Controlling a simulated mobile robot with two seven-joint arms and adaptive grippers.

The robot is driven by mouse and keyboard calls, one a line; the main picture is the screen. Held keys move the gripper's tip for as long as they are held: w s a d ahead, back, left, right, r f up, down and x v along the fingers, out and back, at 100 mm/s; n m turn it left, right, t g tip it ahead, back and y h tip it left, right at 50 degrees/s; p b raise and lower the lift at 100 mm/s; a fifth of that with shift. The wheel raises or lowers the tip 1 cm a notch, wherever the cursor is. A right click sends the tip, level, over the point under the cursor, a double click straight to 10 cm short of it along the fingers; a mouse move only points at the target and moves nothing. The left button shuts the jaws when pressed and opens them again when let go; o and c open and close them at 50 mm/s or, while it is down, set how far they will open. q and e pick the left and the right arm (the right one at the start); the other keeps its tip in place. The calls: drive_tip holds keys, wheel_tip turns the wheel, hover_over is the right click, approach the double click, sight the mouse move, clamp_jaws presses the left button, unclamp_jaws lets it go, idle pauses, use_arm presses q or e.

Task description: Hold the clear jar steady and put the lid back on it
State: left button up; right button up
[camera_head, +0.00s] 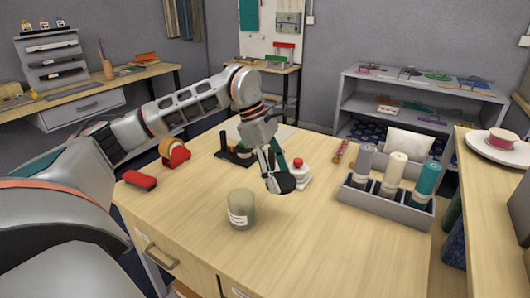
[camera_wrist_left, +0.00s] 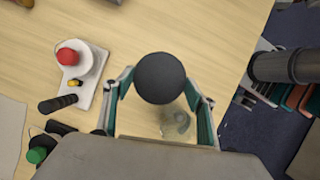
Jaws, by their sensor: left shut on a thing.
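The clear jar (camera_head: 242,210), greenish with a white label, stands upright and without its lid near the front of the table. It shows faintly through its glass in the left wrist view (camera_wrist_left: 177,124). My left gripper (camera_head: 279,176) is shut on a dark round lid (camera_head: 283,186); the lid also shows between the two fingers in the left wrist view (camera_wrist_left: 160,78). The gripper holds the lid off the jar, up and to the right of it in the head view. My right gripper is in neither view, and nothing grips the jar.
A white device with a red knob (camera_wrist_left: 73,57) stands behind the lid. A grey tray with thread spools (camera_head: 388,203) is at the right. A red tape dispenser (camera_head: 174,153) and a red stapler-like block (camera_head: 140,180) lie at the left. The table around the jar is clear.

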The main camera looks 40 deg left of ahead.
use_arm(q)
drive_tip(key=s+d+f+m+g+y, duration=0.1)
drive_tip(key=s+d+f+m+g, duration=0.1)
drive_tip(key=m, duration=0.4)
drive_tip(key=s+d+f+m+g+y, duration=0.1)
drive_tip(key=s+d+f+m+g, duration=0.1)
drive_tip(key=d+m, duration=0.3)
drive_tip(key=s+d+f+m+g+y, duration=0.1)
drive_tip(key=s+d+f+m, duration=0.1)
drive_tip(key=m, duration=0.6)
drive_tip(key=shift+s+d+f+g+y, duration=0.1)
drive_tip(key=shift+s+d+g+y, duration=0.1)
drive_tip(key=shift+s+d, duration=0.3)
drive_tip(key=shift+s+d+f+g+y, duration=0.1)
drive_tip(key=shift+s+d+g, duration=0.15)
drive_tip(key=shift+d, duration=0.3)
drive_tip(key=shift+s+d+f+m+y, duration=0.15)
drive_tip(key=shift+s+m+y, duration=0.1)
drive_tip(key=shift+m, duration=0.4)
drive_tip(key=shift+s+d+f+m+y, duration=0.15)
drive_tip(key=shift+s+m, duration=0.1)
drive_tip(key=shift+m, duration=0.4)
